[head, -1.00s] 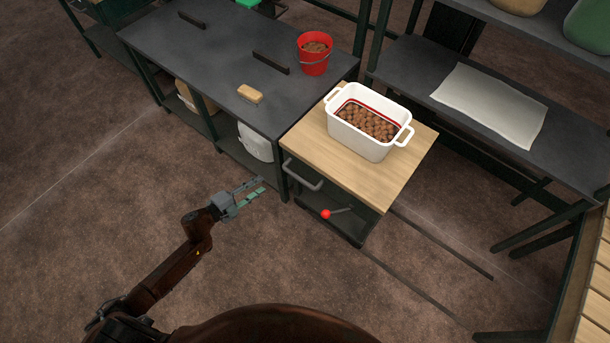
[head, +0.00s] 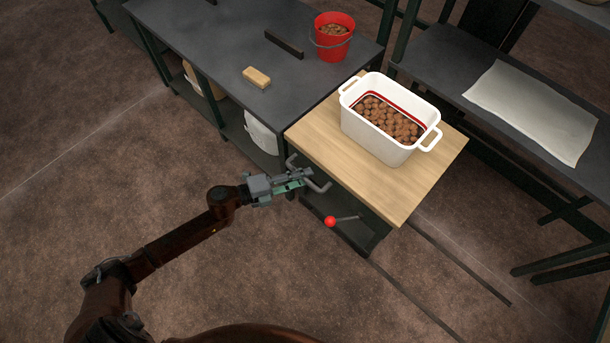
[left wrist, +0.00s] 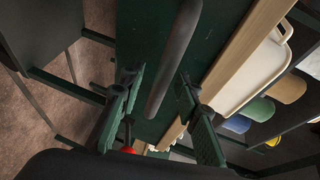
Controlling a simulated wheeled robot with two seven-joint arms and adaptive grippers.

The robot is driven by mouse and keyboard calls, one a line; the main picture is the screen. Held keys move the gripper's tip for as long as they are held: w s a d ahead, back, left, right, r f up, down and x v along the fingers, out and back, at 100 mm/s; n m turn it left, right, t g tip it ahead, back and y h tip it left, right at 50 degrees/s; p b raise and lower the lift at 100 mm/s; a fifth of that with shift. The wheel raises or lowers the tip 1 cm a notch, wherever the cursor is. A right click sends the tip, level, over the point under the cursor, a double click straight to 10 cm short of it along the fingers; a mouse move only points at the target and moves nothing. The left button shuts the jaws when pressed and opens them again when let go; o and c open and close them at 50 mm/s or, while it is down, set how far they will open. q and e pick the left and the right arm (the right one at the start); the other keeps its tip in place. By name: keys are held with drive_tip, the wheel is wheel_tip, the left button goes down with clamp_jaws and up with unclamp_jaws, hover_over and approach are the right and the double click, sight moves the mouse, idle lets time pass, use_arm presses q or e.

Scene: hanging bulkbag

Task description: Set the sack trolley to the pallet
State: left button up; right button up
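The trolley (head: 335,150) has a light wooden top, a dark green body, a grey bar handle (head: 318,184) on its near side and a red-knobbed lever (head: 331,221) below. A white tub (head: 385,140) of brown round pieces stands on it. My left gripper (head: 306,179) is at the handle in the head view. In the left wrist view its two fingers (left wrist: 160,98) are apart, with the grey handle (left wrist: 177,55) showing between them; I cannot tell if they touch it. A sliver of wooden slats (head: 604,322), possibly the pallet, shows at the bottom right. My right gripper is out of view.
A dark workbench (head: 215,60) with a red bucket (head: 332,38) and a tan block (head: 257,77) adjoins the trolley at left. Another bench with a pale sheet (head: 535,108) stands at right. Dark floor strips (head: 460,262) run right of the trolley. Floor at left is open.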

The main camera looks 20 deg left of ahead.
use_arm(q)
drive_tip(key=shift+w+d, duration=0.15)
clamp_jaws()
idle(0.4)
